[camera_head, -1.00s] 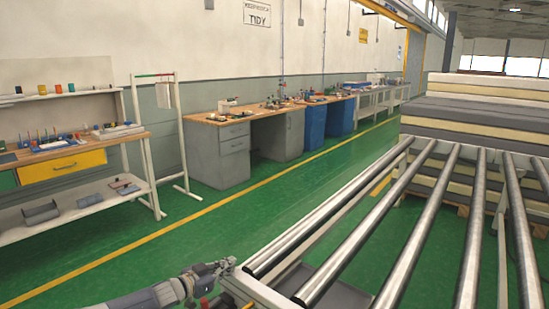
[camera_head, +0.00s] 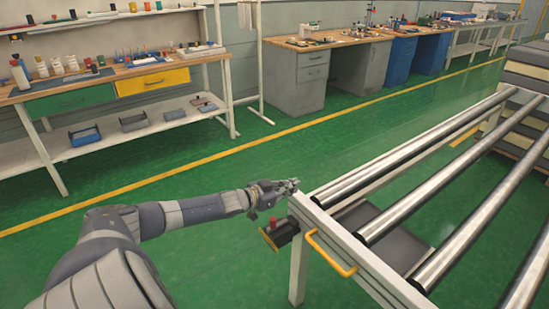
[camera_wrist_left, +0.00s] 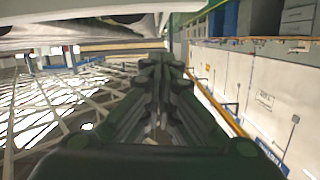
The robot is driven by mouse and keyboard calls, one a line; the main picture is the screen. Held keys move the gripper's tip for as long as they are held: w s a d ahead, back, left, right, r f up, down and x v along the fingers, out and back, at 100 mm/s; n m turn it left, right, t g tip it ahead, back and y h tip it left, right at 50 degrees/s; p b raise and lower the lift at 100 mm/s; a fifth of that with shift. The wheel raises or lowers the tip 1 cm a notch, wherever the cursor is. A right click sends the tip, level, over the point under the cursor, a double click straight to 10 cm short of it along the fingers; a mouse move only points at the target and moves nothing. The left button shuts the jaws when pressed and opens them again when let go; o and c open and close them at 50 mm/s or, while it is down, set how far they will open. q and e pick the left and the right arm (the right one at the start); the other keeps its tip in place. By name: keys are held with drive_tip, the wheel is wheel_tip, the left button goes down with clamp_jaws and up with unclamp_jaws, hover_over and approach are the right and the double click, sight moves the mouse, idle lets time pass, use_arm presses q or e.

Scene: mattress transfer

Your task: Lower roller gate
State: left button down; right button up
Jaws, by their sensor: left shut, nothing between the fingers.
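The roller conveyor's white end frame (camera_head: 362,262) runs from centre to lower right in the head view. A yellow handle (camera_head: 330,256) is fixed on it. I cannot tell which part is the gate or whether it is raised. A black box with a red button (camera_head: 280,232) hangs at the frame's near left corner. My left gripper (camera_head: 292,184) is shut and empty, beside the top of that corner; I cannot tell whether it touches. In the left wrist view its closed fingers (camera_wrist_left: 160,85) point ahead below a pale frame part. My right gripper is not in view.
Several steel rollers (camera_head: 410,205) lie across the conveyor, with a grey panel (camera_head: 385,232) below. Stacked mattresses (camera_head: 525,75) stand at the far right. A workbench (camera_head: 110,78) lines the wall. The green floor (camera_head: 190,185) to the left is clear.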

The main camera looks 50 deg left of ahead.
use_arm(q)
drive_tip(key=p+v, duration=0.1)
drive_tip(key=v, duration=0.5)
drive_tip(key=shift+s+r, duration=0.3)
drive_tip(key=shift+s, duration=0.05)
drive_tip(key=shift+a, duration=0.15)
